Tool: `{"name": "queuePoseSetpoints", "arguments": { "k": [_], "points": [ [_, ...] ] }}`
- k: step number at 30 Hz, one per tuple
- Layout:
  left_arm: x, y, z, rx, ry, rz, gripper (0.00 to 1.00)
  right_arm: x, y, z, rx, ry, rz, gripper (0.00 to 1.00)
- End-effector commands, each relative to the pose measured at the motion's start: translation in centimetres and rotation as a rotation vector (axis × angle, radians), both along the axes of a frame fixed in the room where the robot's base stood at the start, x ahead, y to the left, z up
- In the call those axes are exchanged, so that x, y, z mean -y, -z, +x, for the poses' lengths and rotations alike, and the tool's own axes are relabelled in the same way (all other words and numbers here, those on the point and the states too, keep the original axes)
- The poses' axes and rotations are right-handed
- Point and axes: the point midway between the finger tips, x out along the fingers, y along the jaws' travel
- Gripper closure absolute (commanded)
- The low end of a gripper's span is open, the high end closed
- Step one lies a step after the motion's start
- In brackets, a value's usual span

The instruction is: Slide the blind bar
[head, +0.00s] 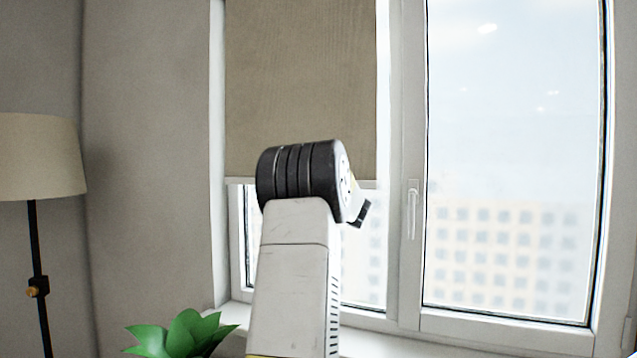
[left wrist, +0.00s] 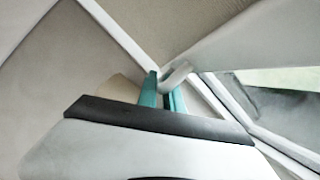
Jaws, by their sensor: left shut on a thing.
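The beige roller blind (head: 300,75) hangs over the upper part of the left window pane. Its white blind bar (head: 238,181) runs along the bottom edge, partly hidden behind my left arm. In the left wrist view, the bar (left wrist: 235,45) slants up to the right, with a small pale curved tab at its lower-left end. My left gripper (left wrist: 163,92) has teal fingers shut at this tab of the blind bar. In the head view my wrist hides the fingers. My right gripper is in neither view.
The right window pane (head: 515,150) is uncovered, and its frame carries a white handle (head: 412,208). A floor lamp (head: 38,155) stands at the left. A green plant (head: 182,335) is low beside my arm, near the window sill (head: 375,345).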

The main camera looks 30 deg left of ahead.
Motion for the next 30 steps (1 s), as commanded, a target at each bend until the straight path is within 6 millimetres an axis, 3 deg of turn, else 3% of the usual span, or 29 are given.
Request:
{"name": "queuePoseSetpoints", "arguments": {
  "k": [2, 3, 4, 14, 24, 30],
  "points": [
    [0.1, 0.0, 0.1, -0.001, 0.002, -0.001, 1.0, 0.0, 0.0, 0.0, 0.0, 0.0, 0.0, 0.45],
    [0.1, 0.0, 0.1, -0.001, 0.002, -0.001, 0.81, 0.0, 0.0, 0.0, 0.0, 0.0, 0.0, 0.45],
    [0.1, 0.0, 0.1, -0.001, 0.002, -0.001, 0.8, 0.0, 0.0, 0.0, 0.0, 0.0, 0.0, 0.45],
    [0.3, 0.0, 0.0, -0.001, 0.002, -0.001, 0.8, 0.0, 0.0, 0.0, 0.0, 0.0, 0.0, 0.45],
    [5.3, 1.2, -1.1, -0.002, 0.004, -0.001, 0.8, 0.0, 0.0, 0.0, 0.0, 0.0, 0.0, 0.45],
    [7.3, 1.6, -1.5, -0.001, 0.003, -0.001, 0.8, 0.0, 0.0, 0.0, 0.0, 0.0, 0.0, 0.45]
  ]
}}
